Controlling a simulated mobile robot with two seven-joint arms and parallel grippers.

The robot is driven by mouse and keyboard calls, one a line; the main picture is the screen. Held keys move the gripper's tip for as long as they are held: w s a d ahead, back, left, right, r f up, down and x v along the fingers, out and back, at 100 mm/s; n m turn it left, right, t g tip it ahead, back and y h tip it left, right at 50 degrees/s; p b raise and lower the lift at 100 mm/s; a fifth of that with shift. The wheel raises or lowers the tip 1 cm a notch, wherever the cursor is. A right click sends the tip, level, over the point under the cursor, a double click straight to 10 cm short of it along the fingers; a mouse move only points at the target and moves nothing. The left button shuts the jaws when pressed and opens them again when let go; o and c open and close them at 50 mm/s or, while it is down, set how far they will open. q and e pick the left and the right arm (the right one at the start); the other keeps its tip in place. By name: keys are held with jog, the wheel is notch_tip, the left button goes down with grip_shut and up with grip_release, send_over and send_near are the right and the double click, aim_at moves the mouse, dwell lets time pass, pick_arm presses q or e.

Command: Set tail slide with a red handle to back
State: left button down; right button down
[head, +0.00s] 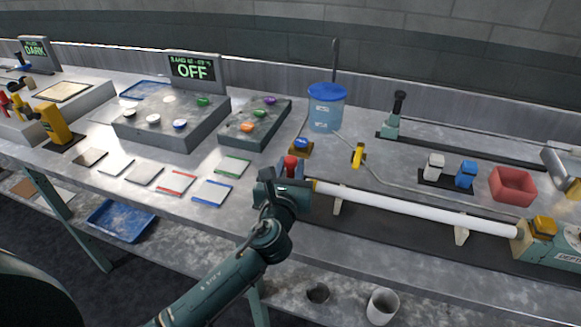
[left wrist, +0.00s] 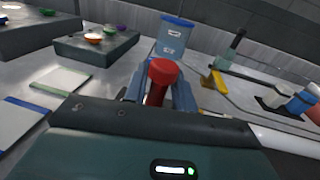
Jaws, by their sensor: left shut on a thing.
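The red handle (head: 290,163) of the tail slide stands up at the left end of the long white tube (head: 400,207). In the left wrist view the red handle (left wrist: 163,72) is upright, with a round red knob on a red stem. My left gripper (head: 288,172) is shut on the handle, its fingers (left wrist: 160,92) on both sides of the stem. The slide's base is mostly hidden behind the gripper. My right gripper is not in view.
A blue-lidded bucket (head: 326,108) stands behind the handle. A yellow lever (head: 358,155), a white and a blue block and a red bin (head: 513,186) are to the right. Flat coloured-edged plates (head: 212,192) lie to the left. A grey button box (head: 170,122) stands farther back.

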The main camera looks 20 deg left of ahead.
pick_arm(q)
jog(key=shift+a+p, duration=0.7)
jog(key=shift+a, duration=1)
jog(key=c, duration=1.4)
grip_release()
jog(key=shift+d, duration=0.1)
jog(key=s, duration=0.4)
jog(key=s+d, duration=0.1)
jog(key=s, duration=0.3)
jog(key=s+b, duration=0.1)
jog(key=s, duration=0.4)
jog(key=shift+d, duration=0.25)
